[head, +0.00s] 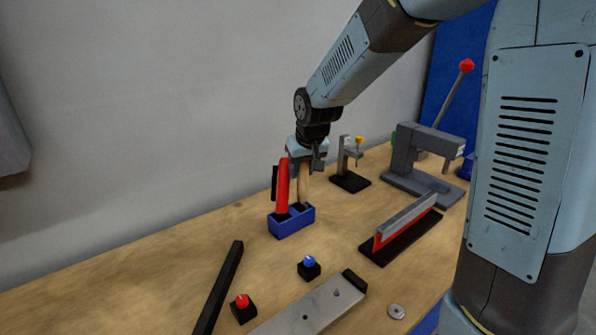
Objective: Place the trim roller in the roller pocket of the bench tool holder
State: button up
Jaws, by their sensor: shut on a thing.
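The bench tool holder (293,226) is a small blue block with pockets, standing on the wooden bench near the wall. A red-handled tool (282,188) stands upright in its left part, with a black piece showing just behind it on the left. My gripper (303,174) is above the right part of the holder, pointing down. It is shut on a tan upright piece, which appears to be the trim roller (303,190). The roller's lower end is at the right pocket; I cannot tell how deep it sits or whether it touches the bottom.
A small black-based stand (349,181) and a grey press with a red-knobbed lever (412,160) are to the right. A red-and-grey bar fixture (400,232), blue button (309,266), red button (243,307), black bar (220,288) and metal plate (310,312) lie in front.

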jog(key=shift+s+f, duration=0.3)
jog(key=shift+f, duration=0.3)
jog(key=o, duration=1.1)
jog(key=shift+w+a+f, duration=0.1)
jog(key=shift+a+f, duration=0.05)
jog(key=shift+a, duration=0.05)
jog(key=shift+r, duration=0.45)
jog(key=w+d+v, duration=0.1)
jog(key=v, duration=1.2)
jog(key=s+d+m, duration=0.1)
jog(key=s+d, duration=0.4)
jog(key=s, duration=0.2)
jog(key=s+d+m+h, duration=0.1)
jog(key=s+d, duration=0.4)
jog(key=s, duration=0.2)
jog(key=s+d+m+t, duration=0.1)
jog(key=s+d, duration=0.4)
jog(key=s, duration=0.3)
jog(key=shift+d+r+m, duration=0.25)
jog(key=shift+m, duration=0.15)
